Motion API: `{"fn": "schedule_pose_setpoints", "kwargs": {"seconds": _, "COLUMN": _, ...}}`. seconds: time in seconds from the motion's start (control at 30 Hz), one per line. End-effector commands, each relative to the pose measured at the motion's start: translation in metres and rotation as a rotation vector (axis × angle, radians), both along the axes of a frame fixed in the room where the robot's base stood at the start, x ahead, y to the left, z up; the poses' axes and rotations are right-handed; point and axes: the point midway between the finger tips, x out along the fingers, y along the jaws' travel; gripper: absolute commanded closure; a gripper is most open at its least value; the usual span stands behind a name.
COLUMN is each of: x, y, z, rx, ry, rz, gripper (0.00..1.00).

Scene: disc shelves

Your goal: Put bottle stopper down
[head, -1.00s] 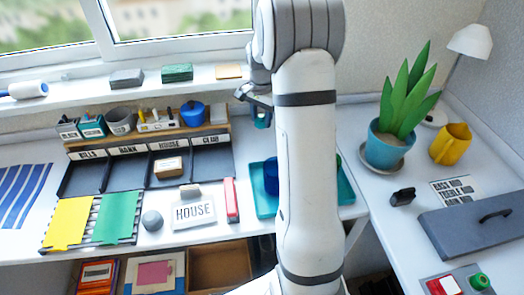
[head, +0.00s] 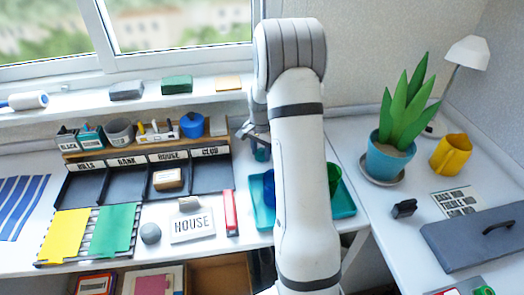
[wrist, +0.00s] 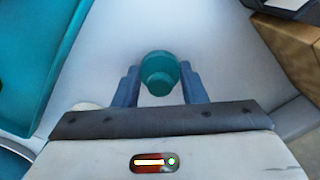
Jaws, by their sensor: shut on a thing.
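My gripper (wrist: 159,82) is shut on a teal bottle stopper (wrist: 160,66), which has a round wide top and a narrower round part toward me. In the wrist view the stopper sits between the two blue-grey fingers, over a pale surface. In the head view my gripper (head: 252,134) is beside the right end of the wooden rack, and the stopper (head: 261,154) shows small below it. My arm hides part of the area behind. I cannot tell whether the stopper touches the surface.
A teal tray (head: 343,205) with a blue cup (head: 268,188) and a green cup (head: 333,176) lies partly behind my arm. The tray also shows in the wrist view (wrist: 38,55) at left. The wooden rack (head: 70,151) and black compartments (head: 207,178) stand left.

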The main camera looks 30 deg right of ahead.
Motion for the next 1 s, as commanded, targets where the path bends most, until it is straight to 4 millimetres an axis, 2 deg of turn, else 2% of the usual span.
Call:
{"fn": "schedule_pose_setpoints", "kwargs": {"seconds": 0.07, "x": 0.0, "y": 0.0, "z": -0.004, "rx": 0.0, "ry": 0.001, "rz": 0.0, "gripper": 0.83}}
{"fn": "schedule_pose_setpoints", "kwargs": {"seconds": 0.1, "x": 0.0, "y": 0.0, "z": -0.003, "rx": 0.0, "ry": 0.0, "rz": 0.0, "gripper": 0.59}}
{"fn": "schedule_pose_setpoints", "kwargs": {"seconds": 0.33, "x": 0.0, "y": 0.0, "z": -0.003, "rx": 0.0, "ry": 0.0, "rz": 0.001, "gripper": 0.41}}
{"fn": "schedule_pose_setpoints", "kwargs": {"seconds": 0.67, "x": 0.0, "y": 0.001, "z": 0.004, "rx": 0.0, "ry": -0.001, "rz": 0.001, "gripper": 0.4}}
{"fn": "schedule_pose_setpoints", "kwargs": {"seconds": 0.77, "x": 0.001, "y": 0.001, "z": 0.016, "rx": 0.0, "ry": -0.001, "rz": 0.002, "gripper": 0.4}}
{"fn": "schedule_pose_setpoints", "kwargs": {"seconds": 1.0, "x": 0.001, "y": 0.001, "z": 0.069, "rx": -0.001, "ry": -0.004, "rz": 0.002, "gripper": 0.4}}
